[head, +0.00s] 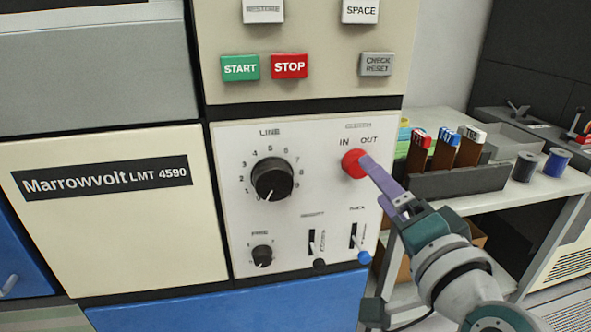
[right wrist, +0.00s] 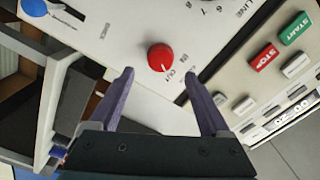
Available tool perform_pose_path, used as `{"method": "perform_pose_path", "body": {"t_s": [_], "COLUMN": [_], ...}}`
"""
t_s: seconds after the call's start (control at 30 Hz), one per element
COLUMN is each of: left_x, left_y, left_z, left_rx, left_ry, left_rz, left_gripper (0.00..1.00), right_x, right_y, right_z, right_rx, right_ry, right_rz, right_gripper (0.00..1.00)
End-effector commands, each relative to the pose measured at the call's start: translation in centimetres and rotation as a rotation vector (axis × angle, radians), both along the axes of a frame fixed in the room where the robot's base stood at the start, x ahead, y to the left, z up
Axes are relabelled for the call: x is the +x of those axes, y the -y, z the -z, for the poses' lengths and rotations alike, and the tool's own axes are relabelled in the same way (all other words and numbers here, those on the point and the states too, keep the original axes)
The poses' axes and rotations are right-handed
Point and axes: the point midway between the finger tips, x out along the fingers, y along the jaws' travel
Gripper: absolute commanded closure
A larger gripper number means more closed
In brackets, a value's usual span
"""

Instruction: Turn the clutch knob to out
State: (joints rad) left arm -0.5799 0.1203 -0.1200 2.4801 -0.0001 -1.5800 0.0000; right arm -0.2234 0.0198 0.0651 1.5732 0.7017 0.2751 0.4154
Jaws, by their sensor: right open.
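The red round clutch knob (head: 352,164) sits at the upper right of the white control panel, under the IN and OUT lettering. In the right wrist view the knob (right wrist: 160,57) shows whole, with a white mark that appears to point toward the OUT lettering. My right gripper (head: 369,163) comes in from the lower right, its purple finger overlapping the knob's right edge in the head view. In the right wrist view its two fingers (right wrist: 158,76) are spread apart and empty, with the knob ahead between the tips. Contact cannot be told. My left gripper is not in view.
The black LINE dial (head: 272,179) is left of the knob. Two slide levers, one with a blue tip (head: 364,257), are below. The STOP button (head: 289,65) and START button (head: 240,67) are above. A dark card rack (head: 460,180) stands on the side table at right.

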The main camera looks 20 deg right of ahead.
Motion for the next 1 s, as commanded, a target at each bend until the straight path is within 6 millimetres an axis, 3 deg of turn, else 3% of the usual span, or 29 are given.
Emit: {"method": "perform_pose_path", "body": {"t_s": [0.1, 0.3, 0.87, 1.0], "left_x": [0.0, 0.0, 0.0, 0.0], "left_y": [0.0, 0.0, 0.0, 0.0], "left_z": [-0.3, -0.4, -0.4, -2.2], "left_rx": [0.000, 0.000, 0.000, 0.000], "left_ry": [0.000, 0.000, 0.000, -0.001], "left_rz": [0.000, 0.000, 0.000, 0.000], "left_gripper": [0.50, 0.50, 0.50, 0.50], "right_x": [-2.3, -4.6, -4.9, -4.5], "right_y": [-0.6, -1.1, -1.2, -3.1], "right_z": [0.0, 0.0, -0.1, -1.7], "right_rx": [-0.001, -0.001, -0.003, -0.051], "right_ry": [-0.003, -0.001, -0.001, -0.061], "right_rz": [0.000, 0.000, -0.003, -0.093], "right_gripper": [0.19, 0.19, 0.19, 0.19]}}
